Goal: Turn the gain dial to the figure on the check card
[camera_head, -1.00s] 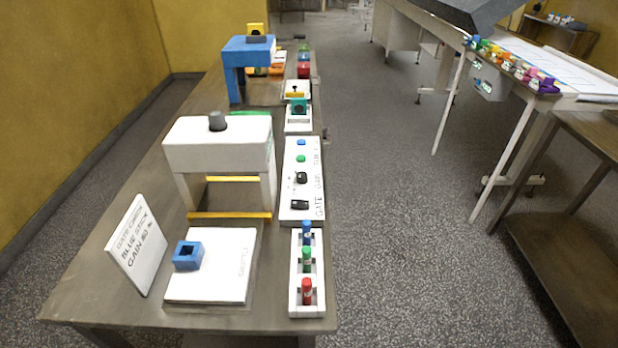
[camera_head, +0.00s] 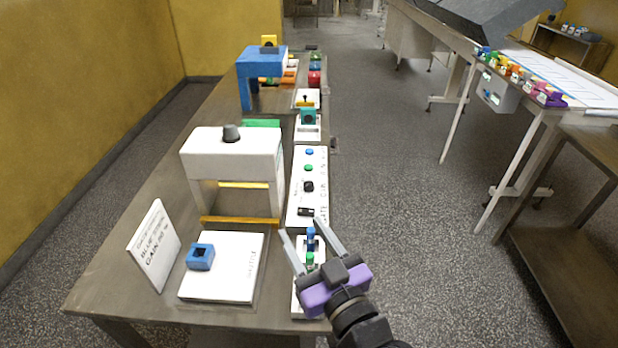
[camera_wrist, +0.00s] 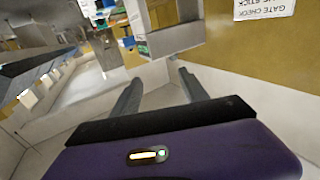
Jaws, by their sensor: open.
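The check card (camera_head: 154,246) is a white sign standing at the left of the bench; in the head view it reads "BLUE STICK" and "GAIN" with a figure too small to read surely. It also shows upside down in the wrist view (camera_wrist: 264,8). The white control panel (camera_head: 307,165) lies along the bench's right edge. The gain dial (camera_head: 308,187) is a black knob on it, below a green and a blue button. A second black control (camera_head: 306,211) sits nearer, by the gate lettering. My gripper (camera_head: 301,226) is open and empty above the stick rack, short of the panel.
A white rack (camera_head: 298,308) holds a blue stick (camera_head: 311,238) and a green stick (camera_head: 309,260), partly hidden by my gripper. A white arch (camera_head: 232,157) stands left of the panel. A white shuttle plate (camera_head: 236,284) bears a blue square holder (camera_head: 200,257). The right-hand aisle is clear.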

